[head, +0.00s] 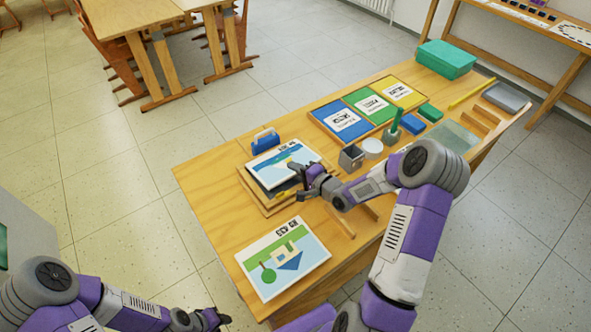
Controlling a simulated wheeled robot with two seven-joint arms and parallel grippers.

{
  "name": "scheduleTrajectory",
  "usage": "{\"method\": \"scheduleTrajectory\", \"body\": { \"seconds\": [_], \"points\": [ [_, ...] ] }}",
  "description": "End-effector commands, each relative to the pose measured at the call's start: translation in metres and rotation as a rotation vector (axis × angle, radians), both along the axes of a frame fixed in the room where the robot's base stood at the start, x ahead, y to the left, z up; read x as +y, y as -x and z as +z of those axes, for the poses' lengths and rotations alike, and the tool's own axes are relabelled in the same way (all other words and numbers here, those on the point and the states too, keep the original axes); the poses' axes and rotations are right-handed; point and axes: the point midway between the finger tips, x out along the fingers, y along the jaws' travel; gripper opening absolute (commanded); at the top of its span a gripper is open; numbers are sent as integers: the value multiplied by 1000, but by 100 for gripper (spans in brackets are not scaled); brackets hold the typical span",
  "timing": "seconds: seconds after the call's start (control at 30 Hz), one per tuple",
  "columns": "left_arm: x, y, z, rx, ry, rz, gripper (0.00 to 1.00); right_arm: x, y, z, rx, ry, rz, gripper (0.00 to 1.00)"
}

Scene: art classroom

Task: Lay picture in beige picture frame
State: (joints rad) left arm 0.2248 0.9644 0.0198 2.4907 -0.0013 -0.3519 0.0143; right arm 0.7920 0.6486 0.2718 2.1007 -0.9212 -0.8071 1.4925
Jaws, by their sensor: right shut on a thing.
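My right gripper (303,180) is shut on the right edge of a picture with a blue sea-like scene (279,160). The picture is over the beige picture frame (252,191), whose left and lower edges show beneath it. I cannot tell whether the picture touches the frame. Dark and yellow parts show between them, partly hidden. My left gripper (213,319) is at the bottom edge of the view, off the table and away from the frame; its fingers are too small and cut off to tell their state.
A second picture with a green landscape (283,257) lies at the table's near end. A blue object with a handle (265,140) stands behind the frame. A grey metal holder (351,157), a white round item (372,148) and coloured panels (373,107) are to the right on the wooden table (208,178).

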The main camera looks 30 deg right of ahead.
Motion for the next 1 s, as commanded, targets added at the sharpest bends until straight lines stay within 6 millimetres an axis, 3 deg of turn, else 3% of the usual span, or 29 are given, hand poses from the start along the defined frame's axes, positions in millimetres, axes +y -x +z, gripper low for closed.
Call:
{"method": "scheduleTrajectory", "body": {
  "seconds": [0.03,0.07,0.1,0.27,0.57,1.0],
  "points": [
    [0,0,0,0,0,0,37,-2,2,-5,15,-1,-5,0],
    [0,0,0,0,0,0,37,-2,2,-5,15,-1,-5,18],
    [0,0,0,0,0,0,37,-2,2,-5,14,-2,-5,24],
    [0,0,0,0,0,0,37,-1,1,-3,10,-1,-3,46],
    [0,0,1,0,0,0,37,-1,4,-1,8,-1,-1,46],
    [0,0,19,0,0,0,37,-20,62,18,7,1,-4,46]
  ]
}}
